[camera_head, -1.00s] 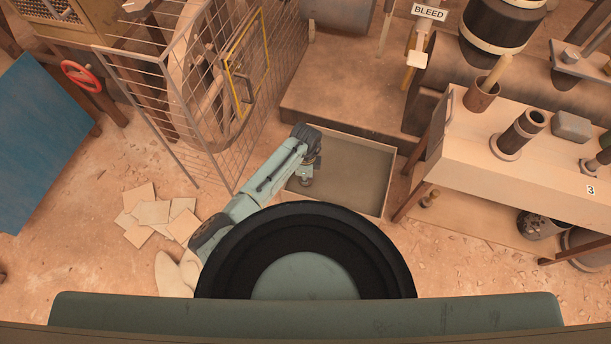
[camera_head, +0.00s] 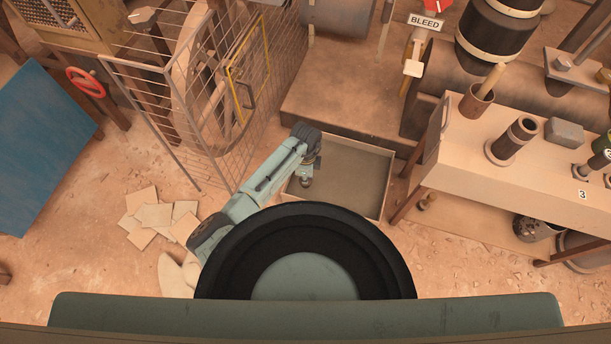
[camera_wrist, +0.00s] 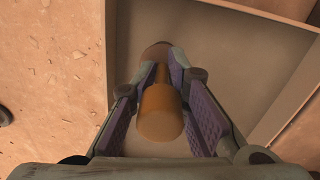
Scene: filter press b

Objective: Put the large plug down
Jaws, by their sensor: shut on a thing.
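In the wrist view, my gripper (camera_wrist: 180,90) is shut on an orange-brown cylindrical plug (camera_wrist: 160,112), with a purple-padded finger on each side of it. The plug's near end faces the camera, and a wider, darker part (camera_wrist: 157,52) shows beyond the fingertips. Below it is the grey floor of a shallow tray (camera_wrist: 225,50). In the head view, my gripper (camera_head: 306,181) is over the left part of this rectangular tray (camera_head: 385,178). The held plug is hard to make out there. I cannot tell whether it touches the tray floor.
A wire cage (camera_head: 185,120) stands left of the tray. A bench (camera_head: 535,172) with a tube, a cup and a grey block stands to the right. A BLEED sign (camera_head: 426,22) is at the back. Loose sheets (camera_head: 150,215) lie on the floor at left.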

